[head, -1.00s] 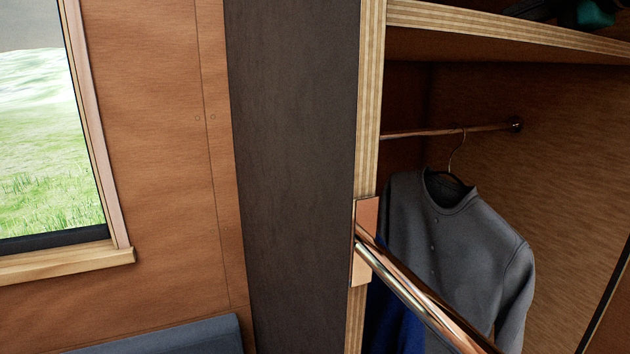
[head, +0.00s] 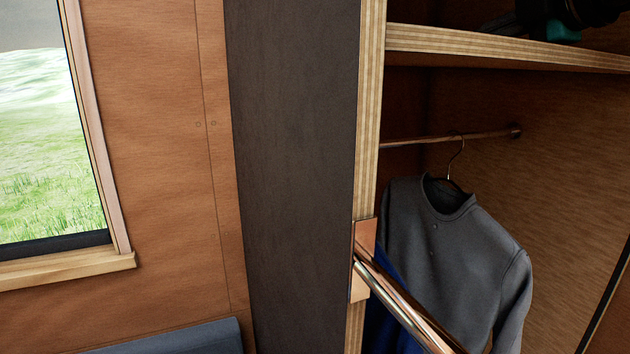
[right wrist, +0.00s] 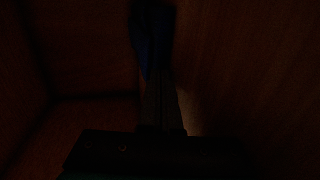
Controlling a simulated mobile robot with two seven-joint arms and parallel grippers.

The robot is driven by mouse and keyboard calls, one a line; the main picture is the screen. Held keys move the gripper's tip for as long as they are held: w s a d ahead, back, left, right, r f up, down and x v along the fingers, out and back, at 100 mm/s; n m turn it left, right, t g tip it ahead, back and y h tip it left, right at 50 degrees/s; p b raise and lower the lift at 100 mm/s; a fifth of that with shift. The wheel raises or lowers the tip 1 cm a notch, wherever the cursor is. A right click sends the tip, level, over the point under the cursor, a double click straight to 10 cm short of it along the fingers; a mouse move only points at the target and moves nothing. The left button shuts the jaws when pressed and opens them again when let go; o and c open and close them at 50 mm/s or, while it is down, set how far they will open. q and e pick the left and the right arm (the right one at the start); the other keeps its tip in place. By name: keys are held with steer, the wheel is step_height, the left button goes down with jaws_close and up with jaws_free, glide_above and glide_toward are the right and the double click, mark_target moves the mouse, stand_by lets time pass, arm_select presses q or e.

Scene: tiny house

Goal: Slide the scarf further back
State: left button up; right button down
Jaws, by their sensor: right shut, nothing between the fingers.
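In the right wrist view my right gripper (right wrist: 158,78) is shut, its dark fingers pointing into a dim brown-walled space. A dark blue thing (right wrist: 152,35), likely the scarf, is just past the fingertips. It is too dark to tell whether they touch. In the head view a black and teal part of my right arm (head: 562,28) shows at the top right, above the wardrobe shelf (head: 500,45). The scarf cannot be made out for sure on the shelf in the head view. My left gripper is not in view.
Below the shelf a grey shirt (head: 440,250) hangs from a copper rod (head: 405,143). A blue cloth (head: 384,320) hangs beside it. A shiny copper rail (head: 400,310) juts from the wardrobe's front edge. A window (head: 50,150) is at the left.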

steer(key=shift+w+a, duration=0.15)
steer(key=shift+w, duration=0.3)
steer(key=shift+s, duration=0.3)
steer(key=s, duration=0.1)
steer(key=s+d+b, duration=0.1)
steer(key=s+b, duration=0.1)
steer(key=s, duration=0.1)
steer(key=shift+d, duration=0.35)
steer(key=shift+s+d+b, duration=0.3)
steer(key=shift+s, duration=0.5)
steer(key=shift+s+d+b, duration=0.25)
steer(key=shift+s+b, duration=0.1)
steer(key=shift+s, duration=0.5)
steer(key=shift+s+d+b, duration=0.3)
steer(key=shift+s, duration=0.5)
